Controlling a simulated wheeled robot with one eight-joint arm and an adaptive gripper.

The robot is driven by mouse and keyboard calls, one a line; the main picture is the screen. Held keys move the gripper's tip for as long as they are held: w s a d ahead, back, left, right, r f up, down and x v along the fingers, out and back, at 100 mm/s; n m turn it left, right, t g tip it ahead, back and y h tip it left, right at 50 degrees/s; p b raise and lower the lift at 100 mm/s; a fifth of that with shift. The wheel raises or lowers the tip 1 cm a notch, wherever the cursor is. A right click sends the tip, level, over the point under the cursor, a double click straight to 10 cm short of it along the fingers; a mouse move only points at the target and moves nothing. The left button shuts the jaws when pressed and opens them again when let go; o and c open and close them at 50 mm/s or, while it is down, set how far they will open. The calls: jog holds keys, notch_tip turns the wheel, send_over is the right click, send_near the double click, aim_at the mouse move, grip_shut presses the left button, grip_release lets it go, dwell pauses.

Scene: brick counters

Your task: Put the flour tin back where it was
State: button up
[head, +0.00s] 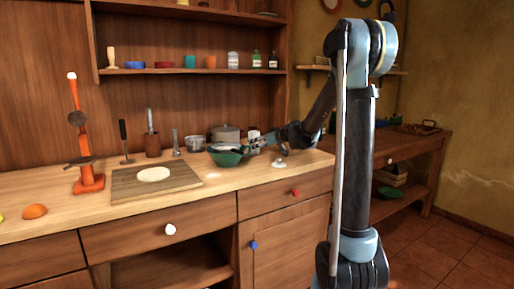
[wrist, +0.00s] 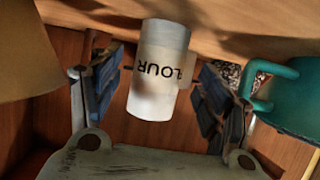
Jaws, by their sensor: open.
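The flour tin (wrist: 160,70) is a pale cylinder with a cream label reading FLOUR, seen upside down in the wrist view. My gripper (wrist: 156,85) is open, with one dark padded finger on each side of the tin. Gaps show between the tin and both fingers, so it does not look clamped. In the head view my gripper (head: 258,142) is at the back of the counter, right of the grey pot. The tin shows there as a small white shape (head: 253,133), partly hidden by my gripper.
A teal bowl (head: 226,156) sits close to my gripper, and a teal vessel with a handle (wrist: 290,95) is beside the right finger. A shelf (head: 190,71) with cups and jars hangs above.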

jog(key=shift+v, duration=3.55)
jog(key=shift+s+d, duration=0.2)
jog(key=shift+s, duration=0.05)
jog(key=s+d+f+m+g+h, duration=0.1)
jog(key=s+d+f+m+h, duration=0.2)
jog(key=s+d, duration=0.55)
jog(key=s+d+f+m+g+h, duration=0.1)
jog(key=s+d+f+m+h, duration=0.3)
jog(key=s, duration=0.7)
jog(key=s+d+f+m+g+h, duration=0.1)
jog(key=s+d+f+m+h, duration=0.15)
jog(key=s+d, duration=0.6)
jog(key=s+f+g, duration=0.2)
jog(key=s+f, duration=0.3)
jog(key=s, duration=0.3)
jog(key=s+a+f+n+g, duration=0.1)
jog(key=s+f+g, duration=0.1)
jog(key=s+f, duration=0.4)
jog(key=shift+s+a+f+g, duration=0.2)
jog(key=shift+s+g, duration=0.1)
jog(key=shift+s, duration=0.65)
jog(key=shift+w, duration=0.1)
jog(key=shift+w+f, duration=0.2)
jog(key=shift+w, duration=0.15)
